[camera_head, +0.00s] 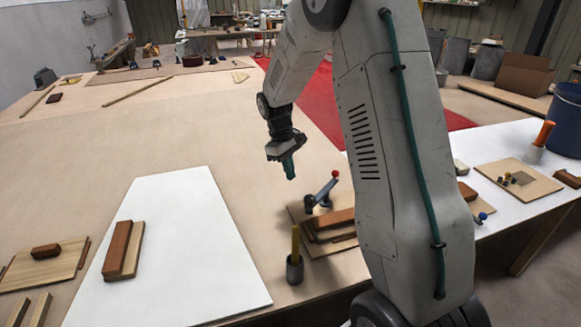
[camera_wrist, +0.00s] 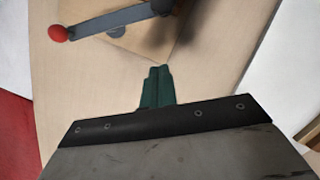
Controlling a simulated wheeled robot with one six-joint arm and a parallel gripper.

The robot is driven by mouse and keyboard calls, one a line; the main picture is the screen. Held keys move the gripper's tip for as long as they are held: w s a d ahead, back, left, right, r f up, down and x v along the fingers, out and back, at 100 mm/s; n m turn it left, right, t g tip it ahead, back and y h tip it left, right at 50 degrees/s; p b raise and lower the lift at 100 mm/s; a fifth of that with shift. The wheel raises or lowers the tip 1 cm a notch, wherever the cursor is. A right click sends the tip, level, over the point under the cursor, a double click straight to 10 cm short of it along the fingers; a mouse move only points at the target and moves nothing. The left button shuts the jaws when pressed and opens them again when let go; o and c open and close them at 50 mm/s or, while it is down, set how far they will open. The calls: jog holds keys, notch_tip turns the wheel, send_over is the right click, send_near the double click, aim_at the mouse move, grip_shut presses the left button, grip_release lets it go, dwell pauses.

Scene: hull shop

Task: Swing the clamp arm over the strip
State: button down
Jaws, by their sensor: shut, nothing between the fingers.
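The clamp arm (camera_head: 324,189) is a grey bar with a red ball knob (camera_head: 335,173). It rises to the right from a dark pivot (camera_head: 309,203) on a small board. The reddish-brown wood strip (camera_head: 334,219) lies on wood pieces just in front of the clamp. The bar does not appear to cross it, and my arm hides the strip's right end. In the wrist view the clamp arm (camera_wrist: 108,19) and red knob (camera_wrist: 58,33) lie beyond my fingertips. My gripper (camera_head: 289,168), with teal fingers (camera_wrist: 158,85), is shut and empty, above left of the clamp and apart from it.
A dark cup with a yellow stick (camera_head: 295,268) stands in front of the clamp board. A white panel (camera_head: 190,260) carries wood blocks (camera_head: 124,250).

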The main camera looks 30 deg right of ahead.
aim_at(323, 188)
jog(key=x, duration=0.6)
jog(key=shift+s, duration=0.1)
jog(key=shift+s+d+r, duration=0.1)
jog(key=shift+s+d, duration=0.1)
jog(key=shift+s, duration=0.35)
jog(key=shift+s+d+r, duration=0.1)
jog(key=shift+s+d, duration=0.1)
jog(key=shift+s, duration=0.4)
jog(key=shift+s+d+f, duration=0.1)
jog(key=shift+s+d, duration=0.15)
jog(key=shift+s, duration=0.45)
jog(key=shift+s, duration=0.1)
jog(key=shift+s+n, duration=0.15)
jog(key=shift+n, duration=0.15)
